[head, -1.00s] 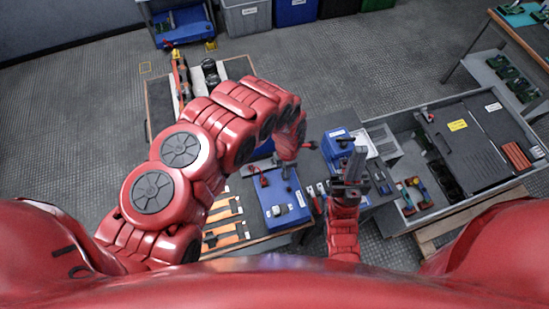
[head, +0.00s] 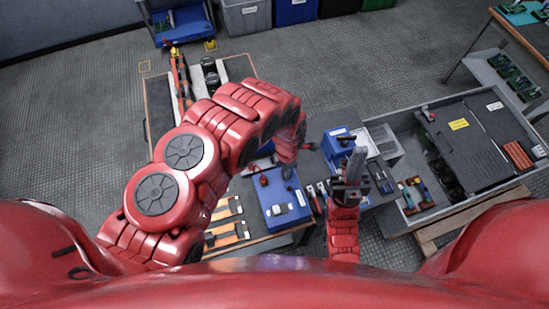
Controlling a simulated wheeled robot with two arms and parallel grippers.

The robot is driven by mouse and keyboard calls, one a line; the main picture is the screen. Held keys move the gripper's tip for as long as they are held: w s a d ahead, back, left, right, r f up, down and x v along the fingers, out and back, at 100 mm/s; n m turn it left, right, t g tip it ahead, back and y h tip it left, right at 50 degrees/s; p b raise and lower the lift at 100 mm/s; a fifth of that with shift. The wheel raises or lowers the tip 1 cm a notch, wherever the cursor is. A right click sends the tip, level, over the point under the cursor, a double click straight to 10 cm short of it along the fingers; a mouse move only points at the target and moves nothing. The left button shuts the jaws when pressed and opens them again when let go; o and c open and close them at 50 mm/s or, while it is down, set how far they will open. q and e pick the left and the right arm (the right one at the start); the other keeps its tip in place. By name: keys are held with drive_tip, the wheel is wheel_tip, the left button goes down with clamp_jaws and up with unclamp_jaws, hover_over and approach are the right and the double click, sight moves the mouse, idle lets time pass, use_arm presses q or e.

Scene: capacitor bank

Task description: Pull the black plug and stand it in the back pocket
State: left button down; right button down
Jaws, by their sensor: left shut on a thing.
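My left gripper (head: 287,168) points down over the blue unit (head: 293,216) on the bench. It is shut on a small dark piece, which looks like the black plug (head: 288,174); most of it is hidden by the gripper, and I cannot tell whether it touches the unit. A red plug or lead (head: 262,178) is at the unit's left back. A grey and black part (head: 282,208) is on the unit's front. I cannot make out the back pocket; my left arm covers part of that area. My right gripper (head: 353,165) is to the right, its jaws unclear.
Orange-and-grey pieces (head: 228,229) lie left of the blue unit. A blue box (head: 336,143) stands at the back right. Several hand tools (head: 315,197) lie between the unit and my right gripper. A large grey cabinet (head: 472,140) is further right.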

use_arm(q)
drive_tip(key=shift+f+b, duration=0.4)
drive_tip(key=shift+f, duration=0.05)
drive_tip(key=shift+s+a+f, duration=0.1)
drive_tip(key=shift+s, duration=0.15)
